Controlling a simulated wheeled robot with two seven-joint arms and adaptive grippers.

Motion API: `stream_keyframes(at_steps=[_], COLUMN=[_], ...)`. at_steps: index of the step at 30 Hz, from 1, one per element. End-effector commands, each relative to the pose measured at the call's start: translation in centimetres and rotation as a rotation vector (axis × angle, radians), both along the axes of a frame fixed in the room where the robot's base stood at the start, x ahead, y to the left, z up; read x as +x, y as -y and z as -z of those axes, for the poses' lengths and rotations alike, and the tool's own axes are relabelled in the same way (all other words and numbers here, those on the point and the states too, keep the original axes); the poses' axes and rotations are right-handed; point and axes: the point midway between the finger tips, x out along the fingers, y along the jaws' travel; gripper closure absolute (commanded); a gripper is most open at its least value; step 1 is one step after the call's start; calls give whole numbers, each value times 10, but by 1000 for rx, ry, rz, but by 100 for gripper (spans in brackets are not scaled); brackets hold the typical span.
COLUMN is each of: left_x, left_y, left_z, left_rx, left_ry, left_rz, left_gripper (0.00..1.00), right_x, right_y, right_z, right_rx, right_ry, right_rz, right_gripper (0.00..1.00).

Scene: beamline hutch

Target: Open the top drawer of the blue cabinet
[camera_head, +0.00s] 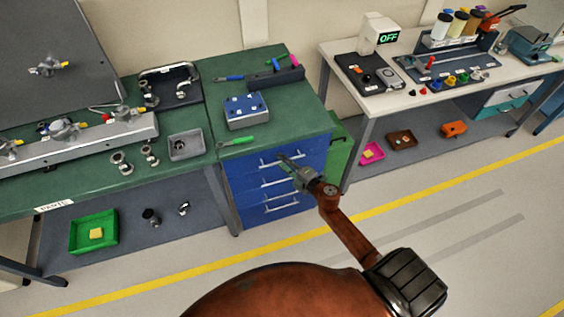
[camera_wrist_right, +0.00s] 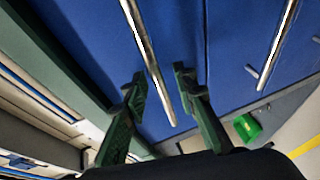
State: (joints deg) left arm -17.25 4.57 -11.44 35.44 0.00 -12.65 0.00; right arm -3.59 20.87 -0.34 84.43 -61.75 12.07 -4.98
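The blue cabinet (camera_head: 236,187) stands under the green bench top, with several drawers that look shut. The top drawer's bar handle (camera_head: 268,164) is partly covered by my right gripper (camera_head: 291,162), which reaches it from the front right. In the right wrist view, my right gripper (camera_wrist_right: 160,76) is open, its two dark green fingers apart. The silver top handle (camera_wrist_right: 146,45) runs between the fingers, with a visible gap to each. A lower drawer's handle (camera_wrist_right: 279,42) shows at the right there. My left gripper is in neither view.
On the bench top above lie a blue box (camera_head: 246,111), a green-handled tool (camera_head: 237,141) and a tool rack (camera_head: 275,78). A green panel or bin (camera_head: 340,150) stands right of the cabinet. A white table (camera_head: 420,92) is farther right. The floor before the cabinet is clear.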

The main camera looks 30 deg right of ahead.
Motion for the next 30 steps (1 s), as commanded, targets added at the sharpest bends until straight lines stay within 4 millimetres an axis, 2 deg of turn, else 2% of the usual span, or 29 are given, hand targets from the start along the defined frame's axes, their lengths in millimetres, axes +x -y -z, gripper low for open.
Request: stream_keyframes(at_steps=[3, 15, 30], left_x=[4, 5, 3], left_y=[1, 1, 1], left_z=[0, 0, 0], left_rx=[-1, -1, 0], left_ry=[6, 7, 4], left_rz=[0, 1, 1], left_gripper=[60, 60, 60], right_x=[0, -1, -1], right_y=[0, 0, 0], right_z=[0, 0, 0], right_rx=[0, 0, 0], right_ry=[0, -1, -1], right_rz=[0, 0, 0], right_gripper=[74, 100, 100])
